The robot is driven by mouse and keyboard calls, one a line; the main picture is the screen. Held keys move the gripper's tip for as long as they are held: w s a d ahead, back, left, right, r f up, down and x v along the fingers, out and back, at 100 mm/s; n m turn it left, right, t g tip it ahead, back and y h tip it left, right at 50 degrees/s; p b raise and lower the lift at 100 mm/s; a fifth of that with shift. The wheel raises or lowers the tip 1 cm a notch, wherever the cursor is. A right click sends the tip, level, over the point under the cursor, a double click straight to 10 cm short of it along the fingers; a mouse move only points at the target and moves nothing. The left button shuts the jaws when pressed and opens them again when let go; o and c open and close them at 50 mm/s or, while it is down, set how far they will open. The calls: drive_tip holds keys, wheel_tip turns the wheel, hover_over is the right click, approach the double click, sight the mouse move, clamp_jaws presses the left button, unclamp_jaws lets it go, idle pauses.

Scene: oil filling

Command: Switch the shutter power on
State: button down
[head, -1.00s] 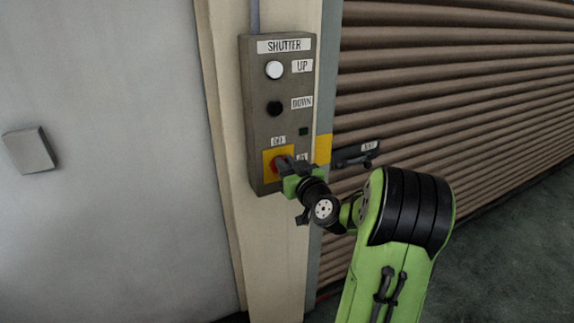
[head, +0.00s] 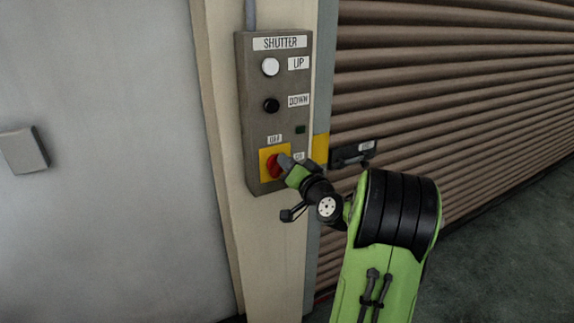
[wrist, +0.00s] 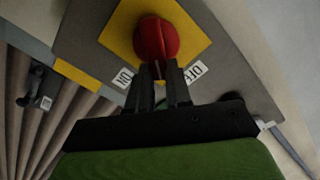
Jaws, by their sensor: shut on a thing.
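The grey shutter control box (head: 250,110) is on the cream post. Its red rotary switch (head: 271,165) sits on a yellow plate (head: 283,182) low on the box, with an OFF label (head: 275,140) above and an ON label (head: 299,156) to the right, partly hidden. My gripper (head: 285,161) is at the switch. In the wrist view, my gripper (wrist: 159,72) is shut on the grip of the red switch (wrist: 152,38). The grip's end lies between the ON label (wrist: 123,77) and the OFF label (wrist: 193,72).
Above the switch are a white UP button (head: 270,67), a black DOWN button (head: 270,105) and a small dark green lamp (head: 300,129). A dark latch (head: 352,153) juts from the ribbed shutter (head: 440,90) right of the box. A grey wall lies left.

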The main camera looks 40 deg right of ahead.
drive_tip(key=m, duration=0.3)
drive_tip(key=f+m+p, duration=0.1)
drive_tip(key=m, duration=0.3)
drive_tip(key=d+f+m, duration=0.1)
drive_tip(key=m, duration=0.2)
drive_tip(key=shift+s, duration=0.15)
drive_tip(key=shift+m+p, duration=0.3)
idle(0.3)
drive_tip(key=c, duration=1)
unclamp_jaws()
drive_tip(key=shift+c, duration=0.2)
drive_tip(key=b+v, duration=0.5)
drive_tip(key=v, duration=1)
drive_tip(key=shift+s+a, duration=0.25)
drive_tip(key=shift+s, duration=0.1)
